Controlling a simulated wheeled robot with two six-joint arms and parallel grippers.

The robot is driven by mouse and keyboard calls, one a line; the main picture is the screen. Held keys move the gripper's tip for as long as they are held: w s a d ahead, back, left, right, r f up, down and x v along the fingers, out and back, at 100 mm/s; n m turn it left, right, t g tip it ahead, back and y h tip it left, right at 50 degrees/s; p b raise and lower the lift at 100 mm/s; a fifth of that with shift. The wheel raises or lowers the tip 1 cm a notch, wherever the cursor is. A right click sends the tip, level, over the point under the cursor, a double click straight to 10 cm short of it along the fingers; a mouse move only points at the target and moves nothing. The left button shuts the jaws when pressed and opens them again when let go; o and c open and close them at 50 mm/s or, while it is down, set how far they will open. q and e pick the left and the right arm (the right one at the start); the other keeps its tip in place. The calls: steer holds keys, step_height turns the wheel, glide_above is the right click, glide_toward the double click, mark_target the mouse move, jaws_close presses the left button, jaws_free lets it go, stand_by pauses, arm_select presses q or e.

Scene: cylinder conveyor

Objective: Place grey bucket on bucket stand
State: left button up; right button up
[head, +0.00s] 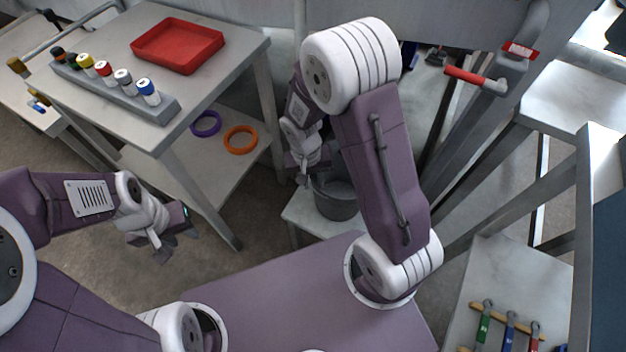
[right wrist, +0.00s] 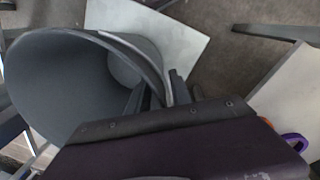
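The grey bucket (head: 337,200) hangs at or stands on the pale low bucket stand (head: 299,213), just beyond my base. I cannot tell whether its bottom touches the surface. In the right wrist view the bucket (right wrist: 62,88) fills the left side with its mouth towards the camera, and the pale stand top (right wrist: 180,42) lies behind it. My right gripper (head: 304,176) is at the bucket's rim; in the right wrist view its fingers lie on both sides of the rim and appear shut on it. My left gripper (head: 172,240) is open and empty, over the floor at left.
A grey table (head: 225,62) at back left carries a red tray (head: 178,45) and a rack (head: 115,92) of coloured bottles. A purple ring (head: 206,124) and an orange ring (head: 240,140) lie on its lower shelf. Grey frame beams stand to the right.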

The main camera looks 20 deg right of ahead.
step_height(320, 180, up, 12)
steer(key=a+p, duration=0.1)
steer(key=p, duration=0.5)
steer(key=shift+r, duration=0.15)
